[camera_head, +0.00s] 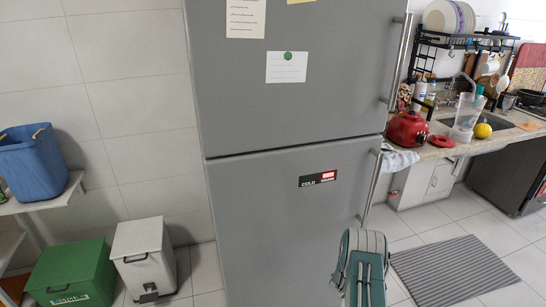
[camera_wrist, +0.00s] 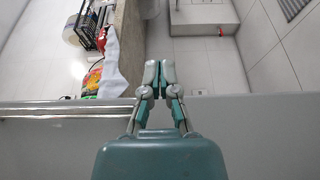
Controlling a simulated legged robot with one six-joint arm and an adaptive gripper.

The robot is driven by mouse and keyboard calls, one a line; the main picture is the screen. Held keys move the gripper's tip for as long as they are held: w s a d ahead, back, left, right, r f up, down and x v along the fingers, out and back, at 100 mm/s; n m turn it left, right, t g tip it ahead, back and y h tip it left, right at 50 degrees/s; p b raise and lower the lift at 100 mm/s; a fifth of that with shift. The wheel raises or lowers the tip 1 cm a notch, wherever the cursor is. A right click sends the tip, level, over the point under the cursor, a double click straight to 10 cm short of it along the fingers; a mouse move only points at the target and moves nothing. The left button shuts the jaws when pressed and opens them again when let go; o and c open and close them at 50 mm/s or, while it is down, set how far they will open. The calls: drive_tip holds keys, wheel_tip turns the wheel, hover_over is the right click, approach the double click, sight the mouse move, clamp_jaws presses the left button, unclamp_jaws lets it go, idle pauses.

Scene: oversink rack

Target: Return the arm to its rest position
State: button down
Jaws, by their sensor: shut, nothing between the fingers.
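My gripper (camera_wrist: 153,80) is in the middle of the wrist view, its two fingers together with nothing between them. My teal and grey arm (camera_head: 362,270) shows at the bottom of the head view, in front of the lower fridge door; the fingertips cannot be made out there. The grey fridge (camera_head: 285,215) stands close by, with both doors shut. In the wrist view, a grey panel (camera_wrist: 255,125) and a metal bar (camera_wrist: 60,109) cross the frame behind the gripper. The fingers look clear of the bar.
Right of the fridge, a counter (camera_head: 498,136) holds a red pot (camera_head: 407,130), a clear pitcher (camera_head: 467,117), a lemon (camera_head: 483,131) and a dish rack. A striped mat (camera_head: 455,271) lies on open floor. At left are a green box (camera_head: 72,275), a white bin (camera_head: 145,258) and a blue bin (camera_head: 33,165).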

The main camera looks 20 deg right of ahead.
drive_tip(key=a+r+m+g, duration=0.2)
drive_tip(key=r+g, duration=0.1)
drive_tip(key=r, duration=0.6)
drive_tip(key=a+r+m+g, duration=0.2)
drive_tip(key=r, duration=0.8)
drive_tip(key=s+a+r+m+g+y, duration=0.2)
drive_tip(key=s+a+r+y, duration=0.25)
drive_tip(key=a+r, duration=0.55)
drive_tip(key=s+a+r+n+t+y, duration=0.1)
drive_tip(key=s+a+r+t+y, duration=0.1)
drive_tip(key=s+a, duration=0.4)
drive_tip(key=s+a+r+n+t+y, duration=0.1)
drive_tip(key=s+a+r+t+y, duration=0.2)
drive_tip(key=a, duration=1.2)
drive_tip(key=s+a+r+t+y, duration=0.2)
drive_tip(key=s+a+r+y, duration=0.4)
drive_tip(key=s+a, duration=0.5)
drive_tip(key=shift+a+r+n+t+y, duration=0.2)
drive_tip(key=shift+n+t+y, duration=0.15)
drive_tip(key=shift+y, duration=0.6)
